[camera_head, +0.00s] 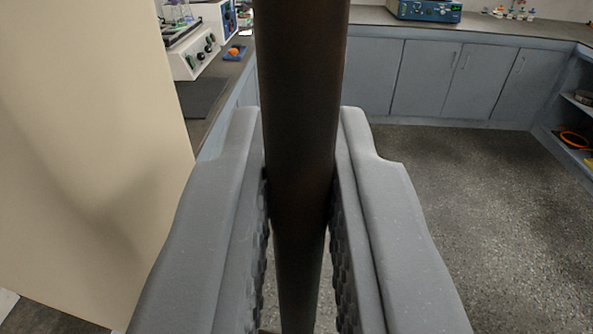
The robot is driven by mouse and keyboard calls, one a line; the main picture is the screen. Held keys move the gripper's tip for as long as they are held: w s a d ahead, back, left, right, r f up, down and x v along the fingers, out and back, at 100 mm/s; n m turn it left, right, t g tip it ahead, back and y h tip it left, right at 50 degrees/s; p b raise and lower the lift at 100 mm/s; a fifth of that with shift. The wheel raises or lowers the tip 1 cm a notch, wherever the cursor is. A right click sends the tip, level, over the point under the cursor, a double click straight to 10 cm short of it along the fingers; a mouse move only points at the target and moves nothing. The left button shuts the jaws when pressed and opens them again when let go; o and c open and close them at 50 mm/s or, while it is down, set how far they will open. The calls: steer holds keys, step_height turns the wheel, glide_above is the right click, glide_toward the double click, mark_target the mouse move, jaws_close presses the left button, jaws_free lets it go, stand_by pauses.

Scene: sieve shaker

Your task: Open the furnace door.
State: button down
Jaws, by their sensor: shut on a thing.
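My gripper (300,135) is shut on a dark brown upright bar, which looks like the furnace door handle (301,55). The bar runs from the top of the picture down between the two grey fingers, and the ridged finger pads press on it from both sides. A large cream panel (85,130) fills the left side, beside the left finger. It may be the furnace door or body; I cannot tell which. The ends of the handle, any hinge and the furnace opening are out of view or hidden.
Grey-blue cabinets (430,80) line the back under a dark worktop with a blue instrument (425,10). White lab devices (190,55) stand on a bench behind the panel. Open shelves (575,125) are at the right edge. The speckled floor (480,210) at the right is clear.

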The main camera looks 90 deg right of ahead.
steer(key=shift+w+r, duration=0.1)
steer(key=shift+r, duration=0.1)
steer(key=c, duration=1.6)
jaws_free()
steer(key=shift+f, duration=0.1)
steer(key=shift+o, duration=0.2)
steer(key=shift+a+f, duration=0.15)
steer(key=shift+a, duration=0.4)
steer(key=a+b, duration=0.3)
steer(key=a, duration=0.9)
steer(key=shift+s+a, duration=0.35)
steer(key=shift+a, duration=0.05)
